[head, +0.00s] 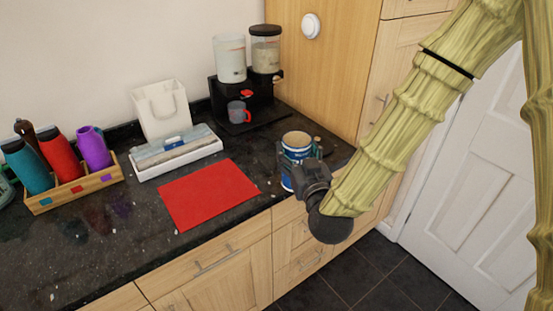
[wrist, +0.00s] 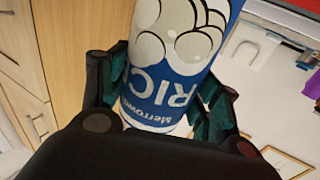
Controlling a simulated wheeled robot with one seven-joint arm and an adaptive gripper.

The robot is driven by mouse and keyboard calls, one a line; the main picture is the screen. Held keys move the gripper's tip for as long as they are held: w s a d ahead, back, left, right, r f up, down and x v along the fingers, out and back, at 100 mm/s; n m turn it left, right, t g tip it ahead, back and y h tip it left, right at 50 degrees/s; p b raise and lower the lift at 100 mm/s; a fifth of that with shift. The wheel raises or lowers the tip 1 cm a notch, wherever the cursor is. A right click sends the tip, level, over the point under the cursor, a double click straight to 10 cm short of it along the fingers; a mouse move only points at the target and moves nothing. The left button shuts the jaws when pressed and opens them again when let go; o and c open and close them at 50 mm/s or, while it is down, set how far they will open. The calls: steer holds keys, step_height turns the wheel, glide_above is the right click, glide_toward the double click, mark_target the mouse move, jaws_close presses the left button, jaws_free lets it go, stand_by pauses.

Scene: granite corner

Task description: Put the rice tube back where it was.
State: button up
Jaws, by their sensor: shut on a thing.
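The rice tube (head: 296,143) is blue and white with a tan rim, and stands roughly upright near the counter's right front edge. In the wrist view the tube (wrist: 165,85) shows the letters "RIC" and pale round shapes, seen upside down. My gripper (head: 303,173) is shut around its side, with a finger on each side of it in the wrist view. The gripper hides part of its lower body in the head view, so I cannot tell whether its base touches the counter.
A red mat (head: 208,194) lies left of the tube. A black dispenser stand (head: 228,103) with two containers and a grey mug (head: 238,112) is behind. Dark counter at front left is bare.

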steer(key=w+a+f+p, duration=0.2)
steer(key=w+p, duration=0.1)
steer(key=w, duration=0.4)
steer(key=w+a+f+p, duration=0.3)
steer(key=w, duration=0.4)
steer(key=shift+w, duration=0.4)
steer(key=o, duration=1.3)
steer(key=shift+f, duration=0.1)
steer(key=shift+s, duration=0.1)
steer(key=b+v, duration=0.3)
steer(key=v, duration=0.8)
steer(key=shift+s, duration=0.4)
steer(key=shift+d, duration=0.1)
